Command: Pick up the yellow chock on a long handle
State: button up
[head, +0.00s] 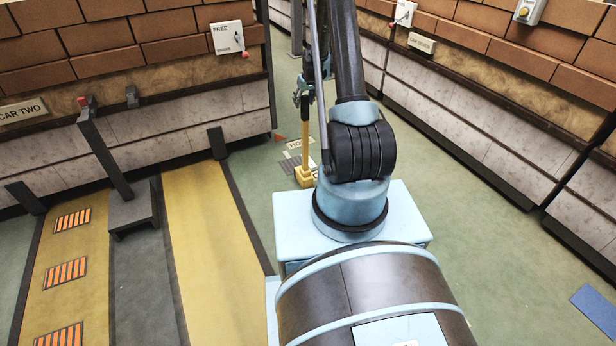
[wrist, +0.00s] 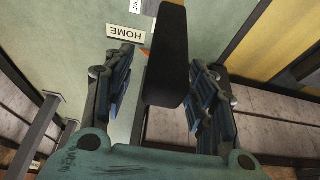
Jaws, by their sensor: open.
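The yellow chock (head: 304,177) rests on the green floor, left of my arm's base in the head view. Its long yellow handle (head: 305,130) stands upright from it. My gripper (head: 303,92) is around the upper end of the handle, pointing mostly away from the camera and partly hidden by my arm. In the wrist view my gripper (wrist: 165,95) is open, with a dark bar (wrist: 167,60), apparently the handle's grip, between its two fingers. A gap shows on either side of the bar. The chock's yellow block is hidden in the wrist view.
A HOME label (wrist: 127,33) lies on the floor by the chock. Brick-topped walls run along both sides. A grey post on a stand (head: 132,212) and yellow strips with orange grates (head: 66,271) are at the left. The green floor at right is mostly clear.

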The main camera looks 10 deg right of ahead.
jog(key=shift+w+a+f, duration=0.1)
jog(key=shift+w+f, duration=0.1)
jog(key=shift+f, duration=0.35)
jog(key=shift+r, duration=0.1)
grip_shut()
